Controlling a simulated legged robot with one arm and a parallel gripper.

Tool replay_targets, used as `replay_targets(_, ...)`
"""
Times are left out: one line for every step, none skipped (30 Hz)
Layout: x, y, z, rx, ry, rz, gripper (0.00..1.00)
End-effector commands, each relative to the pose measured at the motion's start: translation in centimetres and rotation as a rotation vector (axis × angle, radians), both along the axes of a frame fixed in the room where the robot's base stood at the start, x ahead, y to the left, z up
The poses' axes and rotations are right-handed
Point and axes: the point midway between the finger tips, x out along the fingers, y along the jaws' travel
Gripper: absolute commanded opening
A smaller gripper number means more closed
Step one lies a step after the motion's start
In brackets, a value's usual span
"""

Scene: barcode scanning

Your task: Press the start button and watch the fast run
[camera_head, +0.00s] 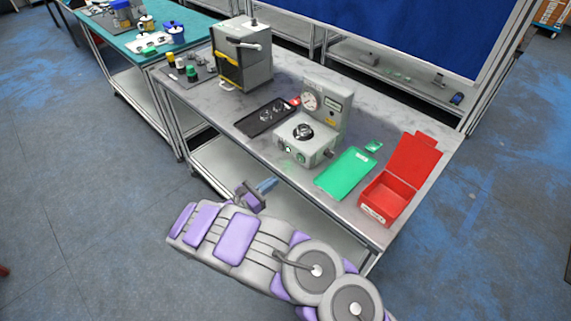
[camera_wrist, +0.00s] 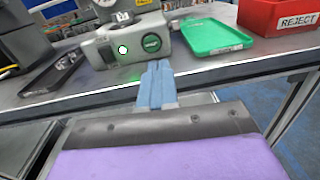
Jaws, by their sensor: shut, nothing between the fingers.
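A grey device (camera_head: 305,145) with a dial gauge (camera_head: 310,101) on its upright back stands on the table. In the wrist view, the front of its base (camera_wrist: 108,52) shows a round green button (camera_wrist: 151,43) with lettering too small to read, and a bright white round spot (camera_wrist: 122,49) to its left. I cannot tell for certain which is the start button. My gripper (camera_head: 270,184) is shut and empty, in front of the table edge and apart from the device. In the wrist view, my blue fingertips (camera_wrist: 158,66) point toward the base, below the green button.
A black tray (camera_head: 250,128) lies left of the device and a green tray (camera_head: 345,173) right of it. An open red box (camera_head: 373,208), marked REJECT in the wrist view, stands further right. A grey cabinet (camera_head: 232,72) is at the back left.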

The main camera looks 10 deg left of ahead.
Motion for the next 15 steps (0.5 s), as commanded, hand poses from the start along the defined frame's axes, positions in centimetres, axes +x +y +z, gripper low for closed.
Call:
replay_targets(-0.3,0.7,-0.7,-0.007,0.008,0.019,0.00)
replay_targets(-0.4,1.0,-1.0,-0.010,0.010,0.028,0.00)
replay_targets(-0.5,1.4,-1.2,-0.013,0.013,0.037,0.00)
replay_targets(-0.5,1.6,-1.3,-0.014,0.014,0.042,0.00)
replay_targets(-0.6,1.7,-1.4,-0.015,0.015,0.046,0.00)
replay_targets(-0.6,1.8,-1.4,-0.016,0.015,0.049,0.00)
replay_targets(-0.6,1.9,-1.5,-0.017,0.016,0.051,0.00)
replay_targets(-0.6,1.9,-1.5,-0.017,0.016,0.051,0.00)
replay_targets(-0.6,1.9,-1.5,-0.017,0.016,0.051,0.00)
replay_targets(-0.6,1.9,-1.5,-0.017,0.016,0.051,0.00)
replay_targets(-0.6,1.9,-1.5,-0.017,0.016,0.051,0.00)
replay_targets(-0.6,1.9,-1.5,-0.017,0.016,0.050,0.00)
replay_targets(-0.6,1.9,-1.5,-0.017,0.016,0.050,0.00)
replay_targets(-0.6,1.9,-1.5,-0.017,0.016,0.050,0.00)
replay_targets(-0.6,1.9,-1.5,-0.018,0.016,0.050,0.00)
